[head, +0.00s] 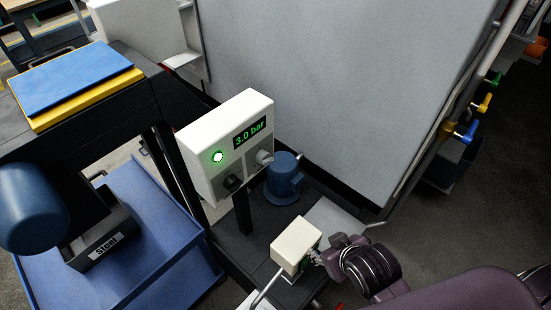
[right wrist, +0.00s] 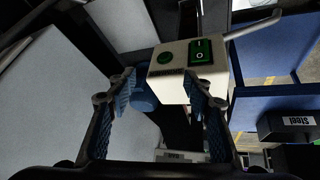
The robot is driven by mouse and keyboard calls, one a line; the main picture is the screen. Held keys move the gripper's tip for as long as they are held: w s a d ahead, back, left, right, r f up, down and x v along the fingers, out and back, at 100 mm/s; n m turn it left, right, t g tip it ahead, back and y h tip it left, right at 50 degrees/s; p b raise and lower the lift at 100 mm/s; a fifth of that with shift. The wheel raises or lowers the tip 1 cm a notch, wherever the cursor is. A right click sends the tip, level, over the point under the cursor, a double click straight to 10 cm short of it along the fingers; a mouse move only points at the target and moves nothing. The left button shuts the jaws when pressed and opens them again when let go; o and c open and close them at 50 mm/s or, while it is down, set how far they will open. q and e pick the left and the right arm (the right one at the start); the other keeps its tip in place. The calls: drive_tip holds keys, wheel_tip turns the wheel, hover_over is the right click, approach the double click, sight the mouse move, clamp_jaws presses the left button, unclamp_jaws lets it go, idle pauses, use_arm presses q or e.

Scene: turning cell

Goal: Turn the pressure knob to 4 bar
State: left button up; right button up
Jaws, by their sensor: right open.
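The white control panel (head: 205,150) stands on a post in the middle of the head view. Its display (head: 250,133) reads 3.0 bar in green. A grey knob (head: 264,157) sits below the display and a black knob (head: 232,183) lower left of it; I cannot read any label or scale on them. My right gripper (head: 322,257) is below and right of the panel, apart from both knobs, partly behind a white switch box. In the right wrist view its blue-padded fingers (right wrist: 160,98) are spread with nothing held. My left gripper is not in view.
The white switch box (head: 297,243) is close to my right gripper; its rocker switch (right wrist: 201,51) shows in the wrist view. A blue motor-like cylinder (head: 284,177) stands beside the panel. A large grey machine wall (head: 340,80) is behind. A steel-labelled bin (head: 105,240) is left.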

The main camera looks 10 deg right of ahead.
drive_tip(key=w+r+n+t+y, duration=0.1)
drive_tip(key=w+r+n+t, duration=0.15)
drive_tip(key=w, duration=0.35)
drive_tip(key=w+r+n+t+y, duration=0.1)
drive_tip(key=w+r+t, duration=0.1)
drive_tip(key=w+t, duration=0.35)
drive_tip(key=n+t+y, duration=0.2)
drive_tip(key=n+y, duration=0.5)
approach(269, 162)
drive_tip(key=x, duration=0.3)
drive_tip(key=p+x, duration=0.1)
drive_tip(key=x, duration=0.6)
drive_tip(key=shift+s+p, duration=0.1)
drive_tip(key=shift+p, duration=0.25)
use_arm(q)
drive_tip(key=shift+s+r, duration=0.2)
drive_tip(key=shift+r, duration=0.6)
use_arm(e)
drive_tip(key=c, duration=1.2)
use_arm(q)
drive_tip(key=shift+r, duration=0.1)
use_arm(e)
drive_tip(key=shift+o, duration=0.2)
drive_tip(key=shift+m, duration=0.25)
